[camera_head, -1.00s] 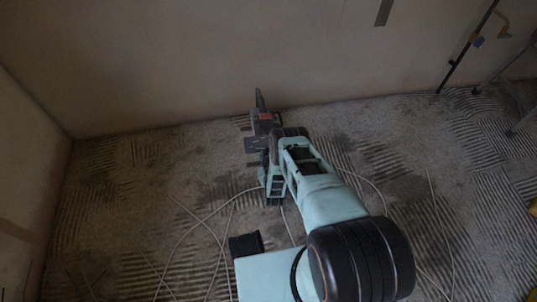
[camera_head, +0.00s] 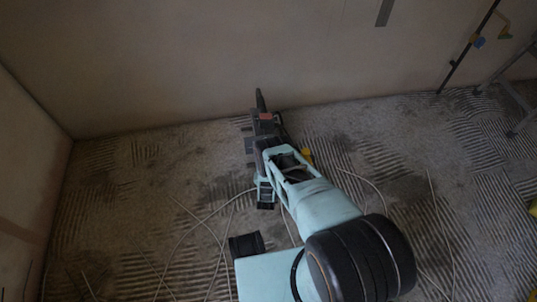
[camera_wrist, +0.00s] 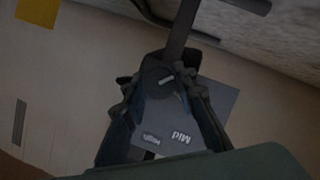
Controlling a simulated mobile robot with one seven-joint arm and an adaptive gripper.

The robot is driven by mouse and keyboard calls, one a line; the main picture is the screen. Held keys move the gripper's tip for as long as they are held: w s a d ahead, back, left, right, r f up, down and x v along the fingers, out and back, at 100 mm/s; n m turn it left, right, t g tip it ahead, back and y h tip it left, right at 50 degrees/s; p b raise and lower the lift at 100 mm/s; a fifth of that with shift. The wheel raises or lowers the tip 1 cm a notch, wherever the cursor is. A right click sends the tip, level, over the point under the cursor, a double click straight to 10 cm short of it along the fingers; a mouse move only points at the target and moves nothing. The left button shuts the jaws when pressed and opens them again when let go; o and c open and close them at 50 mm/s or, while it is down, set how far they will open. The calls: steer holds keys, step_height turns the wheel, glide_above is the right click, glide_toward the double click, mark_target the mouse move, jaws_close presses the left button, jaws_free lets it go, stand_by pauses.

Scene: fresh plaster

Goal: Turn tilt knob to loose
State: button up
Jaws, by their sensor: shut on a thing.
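The tilt knob (camera_wrist: 160,82) is a round dark knob with a pale mark, in the upper middle of the wrist view. It sits on a dark grey plate (camera_wrist: 215,100) with white labels that appear upside down; one reads "Mid", and the other is hard to read. My gripper (camera_wrist: 158,88) has its dark fingers on either side of the knob and is shut on it. In the head view my gripper (camera_head: 264,138) is at the dark device (camera_head: 262,112) near the wall; the knob itself cannot be made out there.
A bare plaster wall (camera_head: 200,60) stands close behind the device. Pale cables (camera_head: 205,225) lie on the ribbed, dusty floor (camera_head: 130,190). A dark pole (camera_head: 468,48) with coloured fittings and a metal stand (camera_head: 508,95) are at the right. Floor at the left is mostly clear.

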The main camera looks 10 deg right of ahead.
mark_target(269, 135)
steer(key=o, duration=1.2)
steer(key=shift+c, duration=0.2)
steer(key=shift+r, duration=5.05)
